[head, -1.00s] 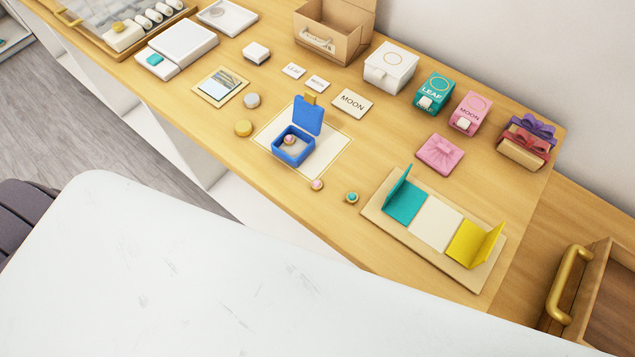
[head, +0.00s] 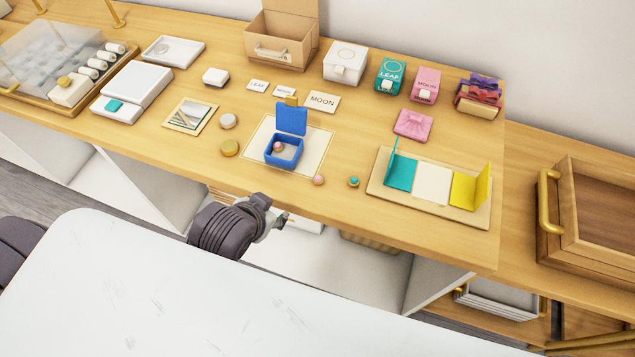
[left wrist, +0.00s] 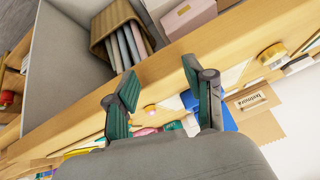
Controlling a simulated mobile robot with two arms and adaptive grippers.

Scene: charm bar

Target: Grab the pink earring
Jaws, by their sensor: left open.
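A small pink earring (head: 318,180) lies on the wooden counter near its front edge, just right of the cream mat. A similar pink piece (head: 278,147) sits in the open blue box (head: 284,152) on that mat. A teal earring (head: 353,182) lies to the right. My left gripper (head: 277,219) is in front of the counter's edge, below and left of the loose pink earring, apart from it. In the left wrist view the two fingers (left wrist: 160,72) are spread and empty, with the counter edge beyond them. My right gripper is not in view.
A wooden tray (head: 378,190) with teal, white and yellow panels lies right of the earrings. A pink pouch (head: 413,124) and several small boxes stand behind. A white surface (head: 150,290) fills the foreground.

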